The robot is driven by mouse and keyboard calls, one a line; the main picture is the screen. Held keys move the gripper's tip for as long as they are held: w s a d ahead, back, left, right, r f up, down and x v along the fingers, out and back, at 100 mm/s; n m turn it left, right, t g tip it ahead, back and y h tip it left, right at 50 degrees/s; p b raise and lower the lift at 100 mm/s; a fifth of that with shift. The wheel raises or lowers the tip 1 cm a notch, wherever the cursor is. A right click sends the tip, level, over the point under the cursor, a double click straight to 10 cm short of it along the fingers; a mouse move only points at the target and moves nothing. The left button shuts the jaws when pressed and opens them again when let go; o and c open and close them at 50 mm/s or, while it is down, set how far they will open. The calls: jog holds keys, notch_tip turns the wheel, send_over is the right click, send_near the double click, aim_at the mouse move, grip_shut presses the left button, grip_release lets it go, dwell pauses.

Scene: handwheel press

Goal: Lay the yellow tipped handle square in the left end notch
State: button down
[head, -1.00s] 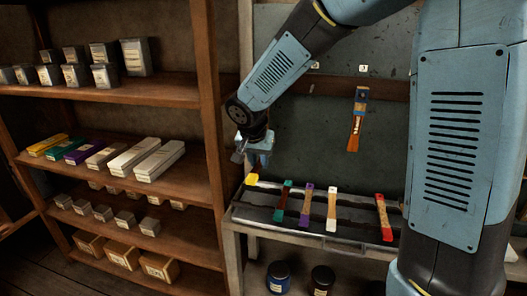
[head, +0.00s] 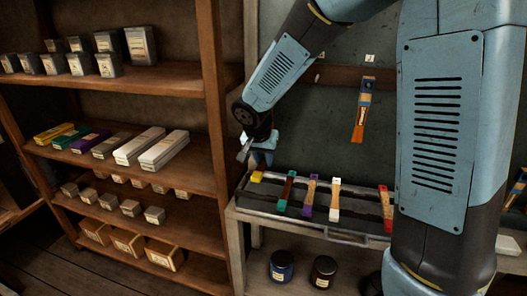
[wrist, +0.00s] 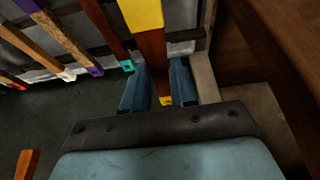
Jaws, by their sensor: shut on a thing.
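The yellow tipped handle (head: 257,177) is at the left end of the dark rack (head: 340,237). In the wrist view its brown shaft (wrist: 152,50) runs between the fingers, with a broad yellow tip at the top and a small yellow end near the fingers. My gripper (wrist: 161,88) is shut on it; in the head view the gripper (head: 264,157) is just above the rack's left end. The handle looks roughly in line with its neighbours. The left end notch is hidden under the handle and fingers, so I cannot tell whether it rests there.
Green (head: 286,190), purple (head: 308,198), white (head: 334,200) and red (head: 386,207) tipped handles lie across the rack to the right. A brush-like tool (head: 362,110) hangs on the wall. A wooden shelf (head: 130,90) with boxes stands left.

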jog(key=shift+f, duration=3.35)
jog(key=shift+f, duration=0.85)
jog(key=shift+c, duration=2.1)
grip_release()
jog(key=shift+r, duration=3.5)
jog(key=shift+d+r, duration=0.1)
